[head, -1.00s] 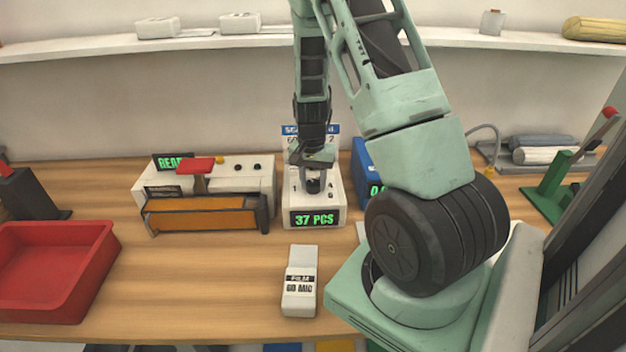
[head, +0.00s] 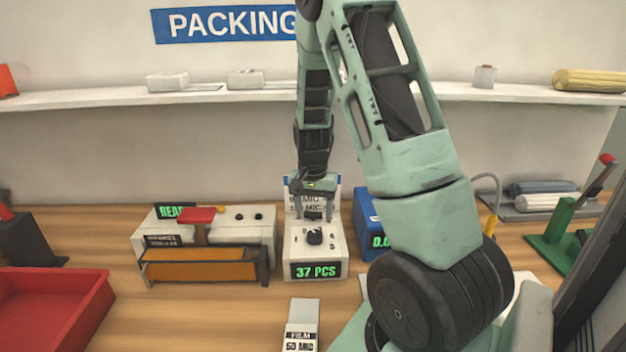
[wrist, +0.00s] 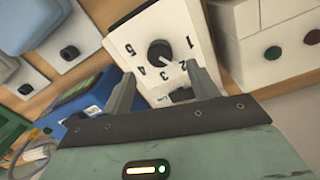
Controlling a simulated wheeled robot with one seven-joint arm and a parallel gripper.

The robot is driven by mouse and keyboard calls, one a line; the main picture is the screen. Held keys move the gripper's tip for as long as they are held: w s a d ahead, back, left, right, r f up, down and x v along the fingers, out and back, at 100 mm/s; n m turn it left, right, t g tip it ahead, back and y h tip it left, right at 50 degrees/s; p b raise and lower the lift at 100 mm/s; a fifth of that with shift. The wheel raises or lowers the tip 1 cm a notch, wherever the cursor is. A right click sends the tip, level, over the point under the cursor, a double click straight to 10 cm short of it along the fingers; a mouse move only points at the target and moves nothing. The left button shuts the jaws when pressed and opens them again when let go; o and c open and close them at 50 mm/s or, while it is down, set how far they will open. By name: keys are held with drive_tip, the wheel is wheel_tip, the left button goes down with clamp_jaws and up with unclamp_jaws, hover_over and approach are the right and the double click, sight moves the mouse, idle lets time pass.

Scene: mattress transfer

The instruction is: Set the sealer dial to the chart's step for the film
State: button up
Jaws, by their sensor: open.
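The dial (head: 314,237) is a black knob on a white box (head: 299,254) whose green display reads 37 PCS. In the wrist view the dial (wrist: 159,52) is ringed by numbers 1 to 5, and its white pointer lies toward 2. The chart (head: 305,205) stands upright behind the box; my gripper and arm hide much of it, and its rows cannot be read fully. The film pack (head: 303,325) is pale with a FILM label; its thickness looks like 50 or 60 MIC. My gripper (head: 314,212) is open and empty, above and behind the dial, apart from it.
Left of the dial box stands a white machine (head: 235,222) with a READY display, red handle and orange front. A blue box (head: 366,212) is close on the right, partly behind my arm. A red tray (head: 60,310) lies at front left.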

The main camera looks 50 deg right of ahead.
sight(312, 233)
wheel_tip(312, 233, up, 11)
drive_tip(key=shift+b, duration=0.3)
drive_tip(key=shift+w+a+r, duration=0.1)
drive_tip(key=shift+w+a, duration=0.05)
idle(0.4)
